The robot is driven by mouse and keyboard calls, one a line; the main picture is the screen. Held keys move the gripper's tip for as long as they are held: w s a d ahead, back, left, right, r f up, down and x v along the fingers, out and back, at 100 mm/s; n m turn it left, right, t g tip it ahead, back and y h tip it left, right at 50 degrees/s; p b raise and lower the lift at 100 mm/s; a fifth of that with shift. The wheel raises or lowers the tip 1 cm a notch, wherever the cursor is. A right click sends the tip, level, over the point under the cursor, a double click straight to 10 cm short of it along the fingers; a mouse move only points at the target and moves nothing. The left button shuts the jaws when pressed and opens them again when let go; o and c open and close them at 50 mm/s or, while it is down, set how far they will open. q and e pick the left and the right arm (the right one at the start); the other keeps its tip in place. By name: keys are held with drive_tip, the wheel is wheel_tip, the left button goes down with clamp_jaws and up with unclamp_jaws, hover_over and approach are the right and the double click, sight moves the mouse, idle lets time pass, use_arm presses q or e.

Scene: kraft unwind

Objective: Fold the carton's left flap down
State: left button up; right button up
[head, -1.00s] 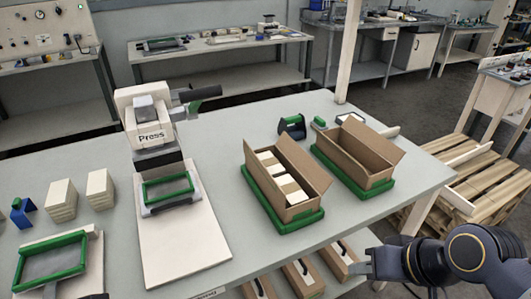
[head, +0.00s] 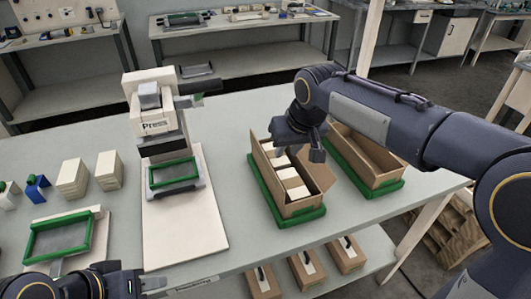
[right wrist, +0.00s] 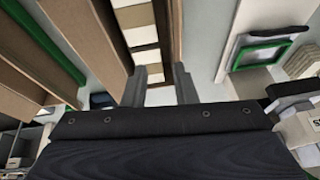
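The carton (head: 293,209) stands in a green tray (head: 262,198) and holds a row of pale blocks (head: 291,181). Its right flap (head: 317,172) stands up and leans outward. Its left side (head: 262,172) shows as a thin upright edge, partly behind my right gripper; I cannot tell the left flap's exact angle. My right gripper (head: 299,152) is over the carton's far end, fingers apart and empty. In the right wrist view its fingers (right wrist: 162,75) point at the carton, with brown side panels (right wrist: 86,35) and blocks beyond. My left gripper (head: 148,285) is low at the left front, its fingers unclear.
A second open carton (head: 365,160) stands close on the right, partly under my right arm. The press (head: 160,125) on its pale board (head: 183,225) is to the left. Green-framed tray (head: 58,238) and wooden blocks (head: 108,170) lie further left. Small boxes sit below on the shelf.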

sight(265, 157)
drive_tip(key=shift+n, duration=0.3)
drive_tip(key=a, duration=0.1)
drive_tip(key=w+a, duration=0.2)
drive_tip(key=a, duration=0.1)
drive_tip(key=shift+w+a+f+h, duration=0.1)
drive_tip(key=shift+f+h, duration=0.05)
drive_tip(key=shift+h, duration=0.15)
drive_tip(key=x, duration=0.7)
drive_tip(key=shift+w+f, duration=0.15)
clamp_jaws()
